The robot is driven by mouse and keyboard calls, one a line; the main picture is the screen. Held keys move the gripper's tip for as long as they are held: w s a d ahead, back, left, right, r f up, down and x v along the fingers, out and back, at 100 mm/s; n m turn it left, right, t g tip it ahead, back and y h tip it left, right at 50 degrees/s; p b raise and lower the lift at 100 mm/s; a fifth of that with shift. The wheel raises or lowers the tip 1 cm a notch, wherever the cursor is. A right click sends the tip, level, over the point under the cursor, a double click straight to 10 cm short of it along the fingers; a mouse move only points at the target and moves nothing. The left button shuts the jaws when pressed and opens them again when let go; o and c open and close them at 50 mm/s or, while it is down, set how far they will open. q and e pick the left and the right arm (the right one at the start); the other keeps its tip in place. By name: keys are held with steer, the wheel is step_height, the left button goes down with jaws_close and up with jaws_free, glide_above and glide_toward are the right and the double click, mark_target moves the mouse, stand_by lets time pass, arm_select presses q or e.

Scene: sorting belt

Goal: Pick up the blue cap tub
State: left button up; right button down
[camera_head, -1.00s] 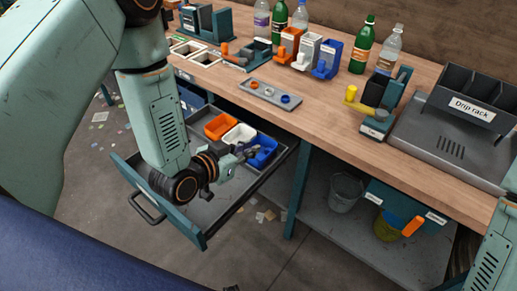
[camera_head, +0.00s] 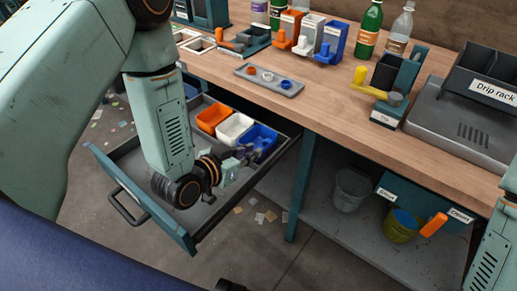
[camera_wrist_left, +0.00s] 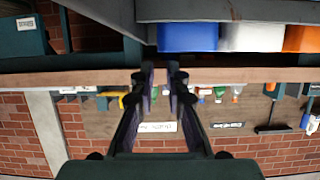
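The blue cap tub (camera_head: 261,137) sits in the open drawer (camera_head: 130,180), at the right end of a row with a white tub (camera_head: 235,128) and an orange tub (camera_head: 213,117). My left gripper (camera_head: 246,152) is at the near side of the blue tub and hides part of its front. In the left wrist view the blue tub (camera_wrist_left: 188,37) shows at the top, beyond the fingertips. The left fingers (camera_wrist_left: 161,75) stand a little apart with nothing between them. Whether they touch the tub cannot be told. My right gripper is out of view.
The wooden bench top (camera_head: 340,110) overhangs the drawer's back. A grey tray with caps (camera_head: 269,81), bottles and a drip rack (camera_head: 480,110) stand on it. A bucket (camera_head: 352,190) stands on the shelf below. The drawer's front area is clear.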

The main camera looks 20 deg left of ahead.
arm_select(q)
steer(key=b, duration=0.2)
glide_above(265, 160)
step_height(265, 160, down, 2)
steer(key=shift+s+f, duration=0.1)
steer(key=shift+f, duration=0.15)
steer(key=shift+w+a+f, duration=0.1)
steer(key=shift+w+f, duration=0.05)
steer(key=shift+w, duration=0.1)
steer(key=shift+c, duration=0.2)
steer(key=shift+s, duration=0.1)
jaws_close()
